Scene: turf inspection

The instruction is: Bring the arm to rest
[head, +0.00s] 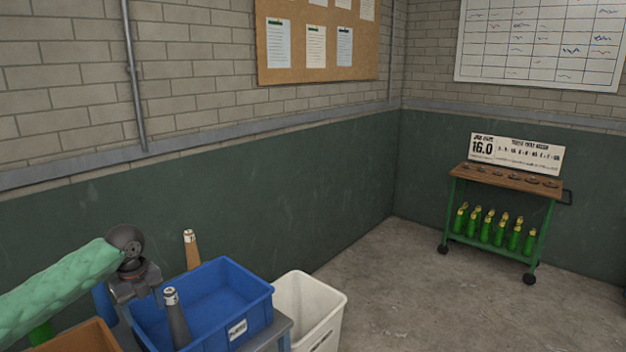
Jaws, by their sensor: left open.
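My left arm, in a green quilted sleeve (55,285), comes in from the left edge. Its dark left gripper (139,297) points down and is open, at the left rim of the blue bin (231,325). I see nothing between its fingers, though the fingertips are small and dark. My right gripper is not in view.
A dark grey white-topped piece (177,320) and a brown one (191,250) stand by the blue bin. An orange-brown bin (82,338) is at lower left, a white bin (328,318) to the right. A wheeled cart (507,179) holds green bottles (500,231). The floor between is clear.

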